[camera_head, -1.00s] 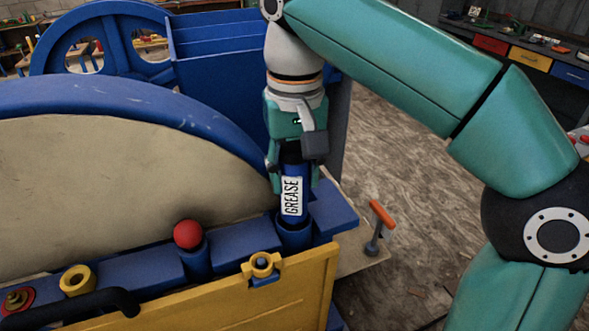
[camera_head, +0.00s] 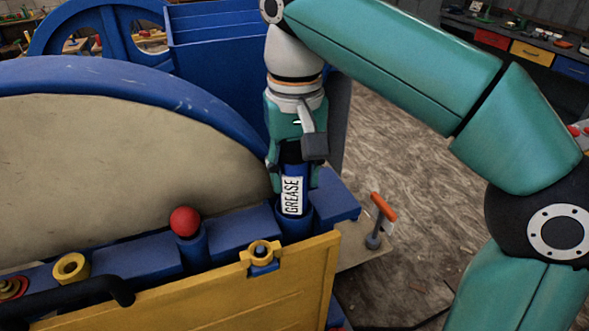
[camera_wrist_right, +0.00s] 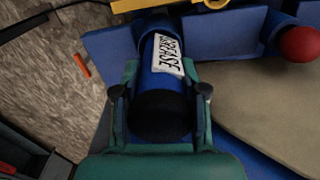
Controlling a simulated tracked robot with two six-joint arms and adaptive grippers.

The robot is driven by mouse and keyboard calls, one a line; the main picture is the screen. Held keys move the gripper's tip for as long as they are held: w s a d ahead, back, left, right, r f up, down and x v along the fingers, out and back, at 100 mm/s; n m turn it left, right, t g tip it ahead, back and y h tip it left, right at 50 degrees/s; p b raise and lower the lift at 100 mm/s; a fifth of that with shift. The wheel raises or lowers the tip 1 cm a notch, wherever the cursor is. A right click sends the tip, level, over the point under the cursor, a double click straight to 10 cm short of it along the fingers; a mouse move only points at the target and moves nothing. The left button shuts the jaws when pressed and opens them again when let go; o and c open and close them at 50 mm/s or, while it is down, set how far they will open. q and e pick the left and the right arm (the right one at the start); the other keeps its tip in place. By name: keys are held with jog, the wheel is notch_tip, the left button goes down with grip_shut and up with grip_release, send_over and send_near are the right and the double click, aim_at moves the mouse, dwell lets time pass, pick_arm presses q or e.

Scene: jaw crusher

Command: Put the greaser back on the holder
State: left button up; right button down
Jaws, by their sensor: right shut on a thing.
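The greaser (camera_head: 291,195) is a blue cylinder with a white GREASE label. It stands upright, its lower end inside the round blue holder (camera_head: 296,224) on the machine's ledge. My right gripper (camera_head: 293,180) is shut on its upper part from above. In the right wrist view the greaser (camera_wrist_right: 163,78) lies between the two fingers (camera_wrist_right: 160,100), and its far end meets the holder's rim (camera_wrist_right: 155,25). The holder hides the greaser's bottom, so I cannot tell how deep it sits. My left gripper is not in view.
A red ball-topped part (camera_head: 184,222) stands in a blue tube left of the holder. A yellow panel (camera_head: 230,290) with a yellow latch (camera_head: 261,252) is in front. The large blue-rimmed wheel (camera_head: 120,165) is close on the left. An orange-handled tool (camera_head: 382,210) stands at right.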

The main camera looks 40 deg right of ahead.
jog(key=c, duration=0.6)
grip_release()
jog(key=shift+o, duration=0.2)
jog(key=shift+r, duration=0.1)
notch_tip(320, 180, up, 16)
jog(key=p, duration=1.2)
